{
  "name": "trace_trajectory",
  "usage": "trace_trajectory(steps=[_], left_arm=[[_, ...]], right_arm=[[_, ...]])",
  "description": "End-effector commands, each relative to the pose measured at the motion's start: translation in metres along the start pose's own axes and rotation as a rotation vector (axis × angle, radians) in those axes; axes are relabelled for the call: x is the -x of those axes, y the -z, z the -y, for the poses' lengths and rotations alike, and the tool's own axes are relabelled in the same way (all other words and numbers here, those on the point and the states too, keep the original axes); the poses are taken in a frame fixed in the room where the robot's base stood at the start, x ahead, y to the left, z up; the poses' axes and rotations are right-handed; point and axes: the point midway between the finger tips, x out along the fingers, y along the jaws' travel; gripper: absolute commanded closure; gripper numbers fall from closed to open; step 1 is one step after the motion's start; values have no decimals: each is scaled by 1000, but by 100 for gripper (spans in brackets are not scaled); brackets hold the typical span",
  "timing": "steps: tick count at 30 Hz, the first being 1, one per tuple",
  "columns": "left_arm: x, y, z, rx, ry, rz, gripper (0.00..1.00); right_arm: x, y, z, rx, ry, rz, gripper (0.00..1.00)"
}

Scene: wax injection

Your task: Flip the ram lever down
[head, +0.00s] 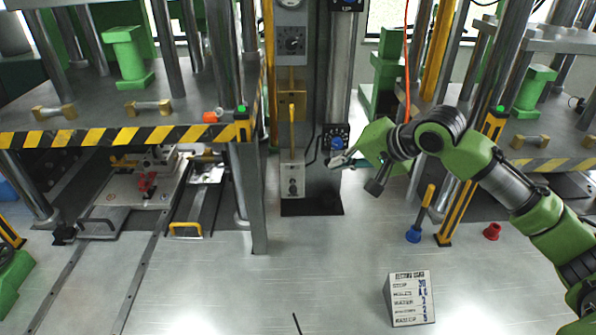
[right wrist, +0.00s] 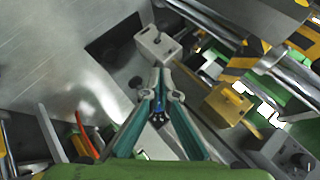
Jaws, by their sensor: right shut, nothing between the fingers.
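A yellow lever (head: 292,128) stands upright above a pale control box (head: 291,178) on the central column; I take it to be the ram lever. In the right wrist view, the pale box (right wrist: 158,46) lies just beyond the fingertips, and a gold bar (right wrist: 207,68) runs beside it. My right gripper (head: 335,162) is shut and empty, to the right of the pale box and lower than the lever's top, apart from both in the picture. Its closed fingers also show in the right wrist view (right wrist: 159,82). My left gripper is not in view.
A brass block (head: 291,80) and a grey dial panel (head: 291,42) sit above the lever. A steel cylinder (head: 340,70) stands behind my right gripper. A press with a striped table edge (head: 120,135) stands left.

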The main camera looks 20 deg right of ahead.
Motion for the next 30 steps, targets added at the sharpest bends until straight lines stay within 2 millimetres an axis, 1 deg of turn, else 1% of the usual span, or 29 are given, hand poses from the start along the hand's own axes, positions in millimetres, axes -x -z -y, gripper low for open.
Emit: trace_trajectory(steps=[8,11,14,17,21,27,30], left_arm=[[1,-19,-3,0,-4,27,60],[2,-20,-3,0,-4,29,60],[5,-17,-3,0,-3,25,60],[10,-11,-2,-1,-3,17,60],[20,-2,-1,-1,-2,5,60],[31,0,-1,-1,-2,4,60],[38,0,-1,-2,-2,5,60]], right_arm=[[0,0,0,0,0,0,100],[-3,0,0,-1,0,1,100],[-11,0,1,-3,1,2,100],[-27,0,2,-2,0,4,100],[-56,0,3,-3,1,3,100],[-99,0,2,-2,-1,2,100],[-110,-12,2,1,-1,4,100]])
